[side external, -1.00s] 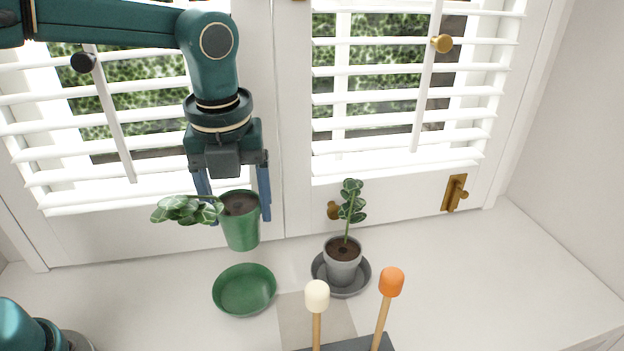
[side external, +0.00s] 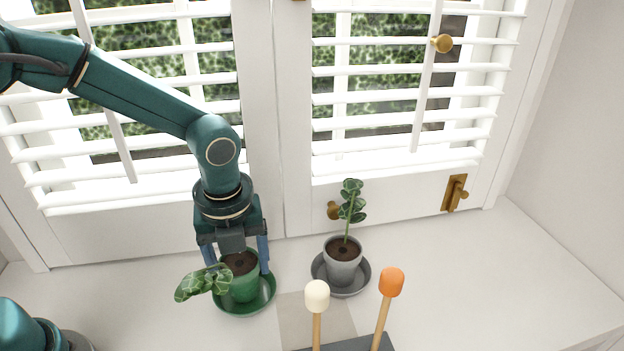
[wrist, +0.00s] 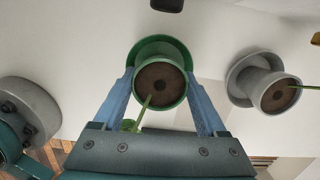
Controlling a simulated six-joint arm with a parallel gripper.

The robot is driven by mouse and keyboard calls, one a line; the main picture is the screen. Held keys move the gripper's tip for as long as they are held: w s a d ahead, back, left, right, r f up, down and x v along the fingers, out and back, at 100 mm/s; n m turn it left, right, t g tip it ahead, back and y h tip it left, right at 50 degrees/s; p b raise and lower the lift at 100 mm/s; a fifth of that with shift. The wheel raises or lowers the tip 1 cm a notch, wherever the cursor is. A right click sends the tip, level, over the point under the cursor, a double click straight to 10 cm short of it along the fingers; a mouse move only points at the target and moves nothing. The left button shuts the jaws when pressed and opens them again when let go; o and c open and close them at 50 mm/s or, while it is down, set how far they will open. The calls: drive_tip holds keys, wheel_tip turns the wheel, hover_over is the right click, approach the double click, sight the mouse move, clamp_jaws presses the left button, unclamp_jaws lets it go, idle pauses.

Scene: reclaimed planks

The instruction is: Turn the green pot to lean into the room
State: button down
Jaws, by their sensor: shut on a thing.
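The green pot (side external: 244,288) holds dark soil and a plant (side external: 203,283) whose leafy stem leans to the left and toward the side camera. The pot stands in or just over the green saucer (side external: 268,300); I cannot tell whether it touches. My gripper (side external: 236,262) points down from above and is shut on the pot, one blue finger on each side. In the wrist view the pot (wrist: 170,90) sits between the fingers, with the green saucer (wrist: 160,46) showing behind it. Most of the plant is hidden there by my gripper.
A grey pot (side external: 342,270) with an upright plant stands in a grey saucer (side external: 362,284) close on the right. A white-tipped stick (side external: 317,297) and an orange-tipped stick (side external: 391,283) rise in front. Shuttered windows stand behind. The sill at right is clear.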

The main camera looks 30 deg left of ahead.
drive_tip(key=shift+f, duration=0.2)
unclamp_jaws()
wheel_tip(320, 180, up, 5)
drive_tip(key=shift+s+d, duration=0.1)
drive_tip(key=shift+d, duration=0.05)
drive_tip(key=shift+n+t, duration=0.7)
drive_tip(key=shift+t, duration=0.1)
drive_tip(key=r, duration=0.1)
drive_tip(key=a+r, duration=0.1)
drive_tip(key=r, duration=0.1)
drive_tip(key=a+r, duration=0.1)
drive_tip(key=shift+s+r, duration=0.2)
drive_tip(key=shift+r, duration=0.2)
drive_tip(key=s+a+r+n+t, duration=0.1)
drive_tip(key=s+n, duration=0.4)
drive_tip(key=n, duration=0.7)
drive_tip(key=s+a+n+t+h, duration=0.1)
drive_tip(key=s+n, duration=0.4)
drive_tip(key=n, duration=0.8)
drive_tip(key=shift+s+a+r+t, duration=0.4)
drive_tip(key=shift+a+t, duration=0.1)
drive_tip(key=shift+a, duration=0.4)
